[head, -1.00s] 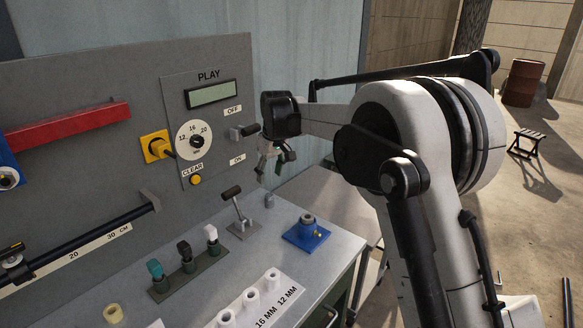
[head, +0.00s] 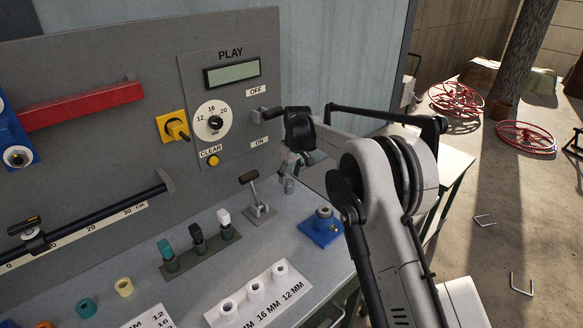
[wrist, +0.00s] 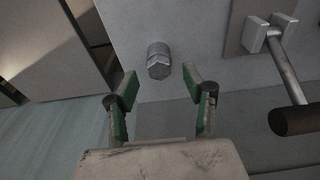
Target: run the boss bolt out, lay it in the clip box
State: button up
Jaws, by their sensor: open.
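My gripper (wrist: 158,92) is open and empty, with its two green-lined fingers apart. In the head view my gripper (head: 294,168) hangs over the bench, near the panel. I cannot tell which piece is the boss bolt. No clip box is clearly identifiable.
A lever (wrist: 286,65) stands close to the right of my gripper in the wrist view. A blue block (head: 321,232) with a grey collar is on the bench. The panel (head: 100,100) rises behind.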

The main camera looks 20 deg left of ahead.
jog(key=shift+w+a+f, duration=0.1)
jog(key=shift+a+f, duration=0.05)
jog(key=shift+f, duration=1.05)
jog(key=shift+c, duration=0.4)
grip_shut()
jog(key=shift+n+b, duration=0.3)
jog(key=shift+n, duration=0.1)
jog(key=n+g+b, duration=0.1)
jog(key=n+b, duration=0.1)
jog(key=n, duration=0.4)
jog(key=shift+w+n+b, duration=0.1)
jog(key=shift+n+b, duration=0.2)
jog(key=shift+b, duration=0.1)
jog(key=n+b, duration=0.1)
jog(key=n, duration=0.4)
jog(key=shift+n+g, duration=0.3)
jog(key=shift+g, duration=0.1)
jog(key=n, duration=0.5)
jog(key=shift+n+g+h, duration=0.3)
jog(key=shift+h, duration=0.1)
jog(key=n+p, duration=0.2)
jog(key=n, duration=0.3)
jog(key=shift+h+p, duration=0.3)
jog(key=shift+h, duration=0.1)
